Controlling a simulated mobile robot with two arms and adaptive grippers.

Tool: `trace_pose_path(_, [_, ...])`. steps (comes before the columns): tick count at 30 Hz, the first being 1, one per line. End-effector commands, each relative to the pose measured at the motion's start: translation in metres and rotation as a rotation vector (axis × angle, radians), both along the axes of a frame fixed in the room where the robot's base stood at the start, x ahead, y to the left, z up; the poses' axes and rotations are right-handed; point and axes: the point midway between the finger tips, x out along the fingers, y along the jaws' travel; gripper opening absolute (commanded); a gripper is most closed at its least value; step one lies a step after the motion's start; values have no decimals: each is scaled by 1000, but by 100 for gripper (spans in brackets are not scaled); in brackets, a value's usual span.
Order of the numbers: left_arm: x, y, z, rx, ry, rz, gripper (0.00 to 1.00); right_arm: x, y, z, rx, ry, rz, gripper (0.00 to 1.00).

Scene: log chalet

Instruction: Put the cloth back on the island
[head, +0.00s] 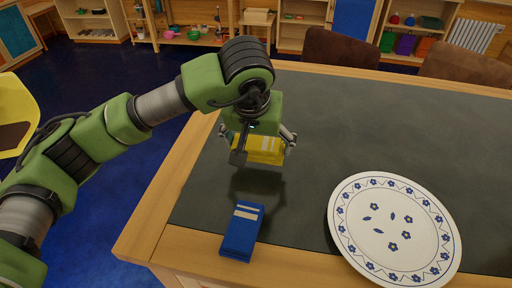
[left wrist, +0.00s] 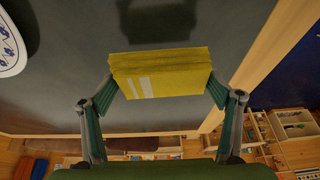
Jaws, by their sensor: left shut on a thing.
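My left gripper (head: 263,150) is shut on a folded yellow cloth (head: 265,145) with pale stripes. It holds the cloth over the dark top of the island (head: 400,120), near the island's left side. The cloth's shadow lies on the top below it, so it appears raised off the surface. In the left wrist view the yellow cloth (left wrist: 162,75) sits level between the two fingers. My right gripper is in neither view.
A folded blue cloth (head: 242,232) with pale stripes lies on the island's near edge. A white plate with blue flowers (head: 393,228) lies right of it. Brown chairs (head: 340,52) stand at the far side. The island's middle is clear.

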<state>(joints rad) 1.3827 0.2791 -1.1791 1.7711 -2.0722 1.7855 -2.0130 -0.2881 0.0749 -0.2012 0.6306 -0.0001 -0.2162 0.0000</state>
Motion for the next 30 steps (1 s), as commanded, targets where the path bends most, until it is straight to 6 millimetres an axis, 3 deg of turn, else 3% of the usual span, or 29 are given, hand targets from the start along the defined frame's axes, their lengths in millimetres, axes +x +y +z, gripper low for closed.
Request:
trace_pose_path(12, [8, 5, -38, 0, 3, 0, 59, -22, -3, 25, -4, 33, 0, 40])
trace_pose_path(26, [9, 5, -47, 1, -1, 0, 59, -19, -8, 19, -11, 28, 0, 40])
trace_pose_path(27, [9, 5, -46, 1, 0, 0, 87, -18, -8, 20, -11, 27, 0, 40])
trace_pose_path(28, [9, 5, -45, 0, 0, 0, 95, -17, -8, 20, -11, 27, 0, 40])
trace_pose_path(30, [8, 5, -45, 0, 0, 0, 99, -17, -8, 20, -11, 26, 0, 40])
